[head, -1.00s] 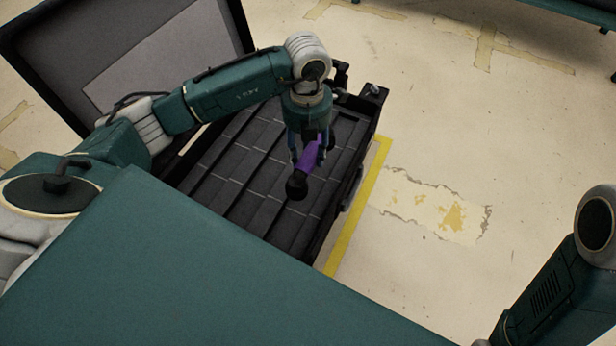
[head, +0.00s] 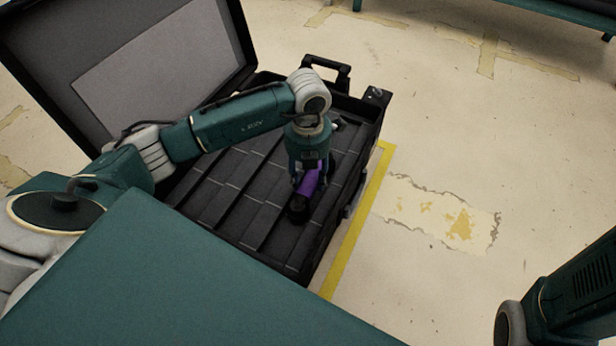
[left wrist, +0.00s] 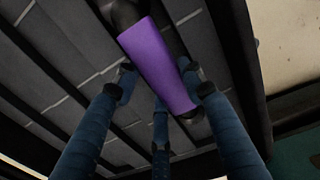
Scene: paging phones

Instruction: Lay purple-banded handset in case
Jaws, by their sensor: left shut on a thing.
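The purple-banded handset (head: 308,186) is a black handset with a wide purple band. My left gripper (head: 309,178) is shut on it, over the open black case (head: 376,103). In the left wrist view the handset (left wrist: 158,66) lies between the blue fingers of the gripper (left wrist: 160,88), with one black end toward the top and the other at lower right. It is at or just above the slotted tray inside the case (head: 238,182); whether it touches the tray I cannot tell. My right gripper is out of view; only part of the right arm shows.
The case lid (head: 150,60) stands open at the back left. The visible case slots look empty. A yellow floor line (head: 352,225) runs along the right side of the case, with clear floor beyond. A teal bench (head: 500,10) is at the top right.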

